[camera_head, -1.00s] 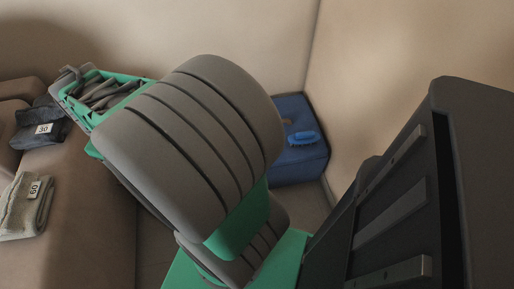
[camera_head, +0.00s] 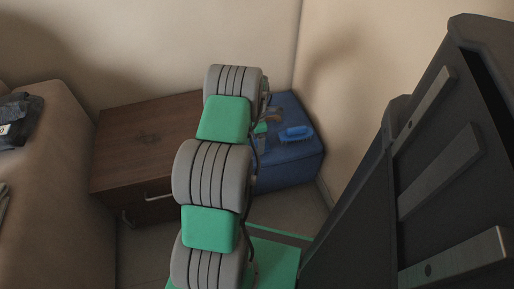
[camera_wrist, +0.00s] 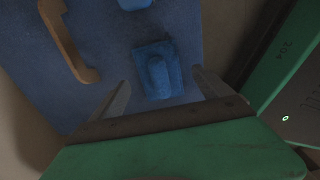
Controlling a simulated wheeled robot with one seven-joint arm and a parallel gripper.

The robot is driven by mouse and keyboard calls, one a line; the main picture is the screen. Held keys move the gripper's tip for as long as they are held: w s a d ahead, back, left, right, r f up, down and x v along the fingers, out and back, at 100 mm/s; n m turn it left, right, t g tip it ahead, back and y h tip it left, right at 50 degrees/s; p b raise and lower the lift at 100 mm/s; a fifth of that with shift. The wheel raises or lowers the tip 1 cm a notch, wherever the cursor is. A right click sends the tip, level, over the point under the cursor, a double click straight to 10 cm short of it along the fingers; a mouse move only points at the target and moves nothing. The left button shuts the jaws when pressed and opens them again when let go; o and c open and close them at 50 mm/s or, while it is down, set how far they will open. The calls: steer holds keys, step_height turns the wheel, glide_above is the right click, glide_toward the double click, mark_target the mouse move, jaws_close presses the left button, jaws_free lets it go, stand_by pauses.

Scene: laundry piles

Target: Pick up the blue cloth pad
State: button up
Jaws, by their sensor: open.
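In the wrist view a small blue pad (camera_wrist: 157,72) lies on a flat blue surface (camera_wrist: 95,50). It has a dark squarish base and a raised, lighter blue middle. My gripper (camera_wrist: 163,90) is open, with one finger on each side of the pad's near part. No contact shows, and the height gap is hard to judge. A second blue item (camera_wrist: 134,4) is cut off by the top edge. In the head view a bright blue item (camera_head: 296,133) lies on the blue box (camera_head: 290,172); my arm mostly hides the gripper there.
An orange-brown curved handle-like piece (camera_wrist: 68,42) lies left of the pad. A brown wooden cabinet (camera_head: 135,150) stands left of the blue box, and walls meet behind it. A brown sofa (camera_head: 50,190) is at the left, with dark folded cloth (camera_head: 18,118) on it.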

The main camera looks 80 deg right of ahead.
step_height(320, 180, down, 3)
steer(key=shift+r, duration=0.3)
steer(key=c, duration=1.5)
steer(key=shift+o, duration=0.2)
step_height(320, 180, up, 4)
steer(key=shift+r+p, duration=0.1)
steer(key=shift+p, duration=1.1)
steer(key=s+a+r+p, duration=0.5)
steer(key=a+r, duration=0.3)
steer(key=a, duration=0.4)
steer(key=shift+s+a+r, duration=0.25)
steer(key=shift+s+r, duration=0.15)
steer(key=shift+s, duration=0.3)
